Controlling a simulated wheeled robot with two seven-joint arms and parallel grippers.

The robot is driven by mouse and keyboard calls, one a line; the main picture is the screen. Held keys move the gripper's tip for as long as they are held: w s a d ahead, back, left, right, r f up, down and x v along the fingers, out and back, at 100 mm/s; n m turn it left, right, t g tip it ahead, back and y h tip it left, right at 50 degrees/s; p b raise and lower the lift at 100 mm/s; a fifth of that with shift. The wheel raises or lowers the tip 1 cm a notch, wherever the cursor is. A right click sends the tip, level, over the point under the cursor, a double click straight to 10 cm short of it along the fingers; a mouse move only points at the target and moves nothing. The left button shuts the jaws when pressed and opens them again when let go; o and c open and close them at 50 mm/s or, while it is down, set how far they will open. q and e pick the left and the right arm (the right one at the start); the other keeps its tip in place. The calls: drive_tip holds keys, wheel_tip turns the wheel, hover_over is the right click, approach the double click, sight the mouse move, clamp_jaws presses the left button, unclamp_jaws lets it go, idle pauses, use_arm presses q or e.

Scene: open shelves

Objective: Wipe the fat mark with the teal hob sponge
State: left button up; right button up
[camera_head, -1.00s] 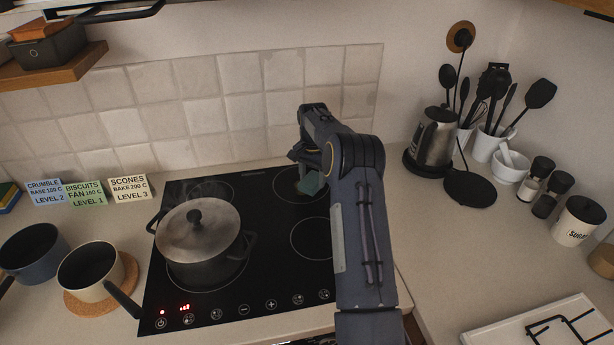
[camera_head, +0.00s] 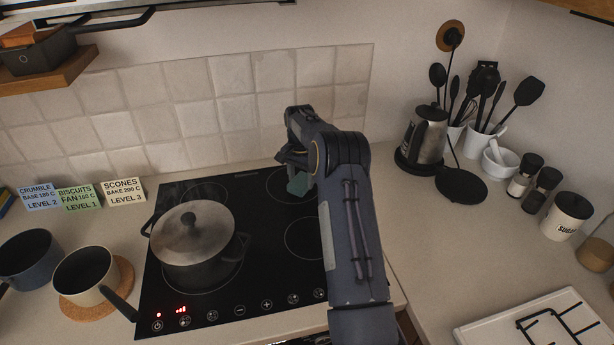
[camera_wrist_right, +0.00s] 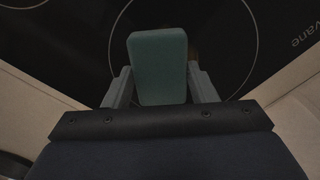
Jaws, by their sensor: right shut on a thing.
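The teal hob sponge (camera_wrist_right: 158,66) is held between the two fingers of my right gripper (camera_wrist_right: 160,88) in the right wrist view. In the head view the sponge (camera_head: 298,183) is over the rear right cooking ring of the black hob (camera_head: 262,240), partly hidden by my right gripper (camera_head: 292,160) and arm. I cannot tell whether it touches the glass. My left gripper is not in view.
A lidded pot (camera_head: 195,235) stands on the hob's left side, with red display lights in front. The tiled wall (camera_head: 230,110) rises behind. A kettle (camera_head: 425,138) and utensil pots stand right. The counter right of my arm is mostly clear.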

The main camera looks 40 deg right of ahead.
drive_tip(key=shift+w+a+p, duration=0.15)
drive_tip(key=shift+w+a, duration=0.3)
drive_tip(key=shift+a, duration=0.35)
drive_tip(key=shift+w+a+p, duration=0.15)
drive_tip(key=shift+w+a, duration=0.3)
drive_tip(key=shift+a, duration=0.35)
drive_tip(key=shift+w, duration=0.15)
drive_tip(key=shift+d+p, duration=0.1)
drive_tip(key=shift+p, duration=0.2)
drive_tip(key=shift+s+d+f, duration=0.15)
drive_tip(key=shift+s+d, duration=0.35)
drive_tip(key=shift+d, duration=0.35)
drive_tip(key=shift+s+d+f, duration=0.15)
drive_tip(key=shift+s+d, duration=0.35)
drive_tip(key=shift+d, duration=0.35)
drive_tip(key=shift+s+d, duration=0.45)
drive_tip(key=shift+d, duration=0.3)
drive_tip(key=shift+s+d, duration=0.4)
drive_tip(key=shift+d, duration=0.3)
drive_tip(key=shift+d+r+p, duration=0.1)
drive_tip(key=shift+r+p, duration=0.05)
drive_tip(key=shift+p, duration=0.3)
